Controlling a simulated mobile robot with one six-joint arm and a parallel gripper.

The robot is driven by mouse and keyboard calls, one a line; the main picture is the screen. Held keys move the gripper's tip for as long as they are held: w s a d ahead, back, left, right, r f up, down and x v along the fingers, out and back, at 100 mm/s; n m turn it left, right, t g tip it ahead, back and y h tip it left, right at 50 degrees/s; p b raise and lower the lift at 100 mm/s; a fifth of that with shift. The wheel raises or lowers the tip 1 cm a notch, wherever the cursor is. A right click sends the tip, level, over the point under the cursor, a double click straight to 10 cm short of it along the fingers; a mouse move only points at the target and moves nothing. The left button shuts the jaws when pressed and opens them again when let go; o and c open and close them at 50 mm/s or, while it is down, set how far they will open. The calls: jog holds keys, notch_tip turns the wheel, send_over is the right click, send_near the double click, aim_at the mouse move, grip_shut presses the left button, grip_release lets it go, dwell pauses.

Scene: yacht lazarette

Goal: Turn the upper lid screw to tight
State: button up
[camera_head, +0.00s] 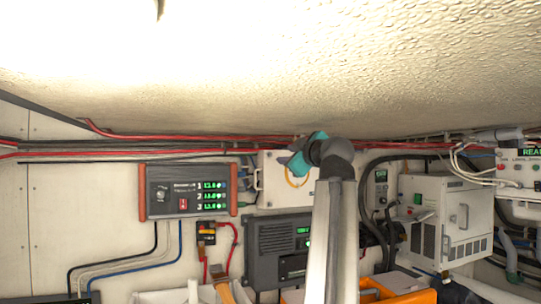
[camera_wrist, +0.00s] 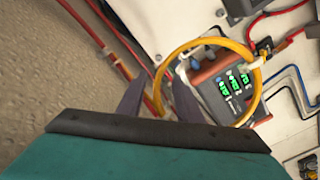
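The white lidded box (camera_head: 268,190) is on the back wall, left of my arm. A small dark fitting (camera_head: 257,179) shows at its left edge; I cannot tell whether it is a lid screw. The upper lid screw is not clearly visible in either view. My gripper (camera_head: 285,161) is in front of the box's upper part and hides some of it. How tight any screw is cannot be told.
A yellow cable loop (camera_wrist: 254,98) hangs close beyond the fingers. Red cables (camera_head: 130,136) run along the wall under the low ceiling. A monitor with green digits (camera_head: 158,193) is to the left, a dark charger (camera_head: 268,237) below, and a white unit (camera_head: 466,205) to the right.

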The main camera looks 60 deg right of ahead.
jog(key=shift+d, duration=0.2)
dwell(0.4)
jog(key=b, duration=0.4)
send_near(270, 155)
jog(key=p+x, duration=0.1)
jog(key=x, duration=0.2)
jog(key=p+x, duration=0.2)
jog(key=x, duration=0.1)
jog(key=shift+s+d+r, duration=0.1)
jog(key=shift+r, duration=0.1)
jog(key=shift+p+x, duration=0.35)
jog(key=shift+x, duration=0.5)
jog(key=shift+f, duration=0.2)
grip_shut()
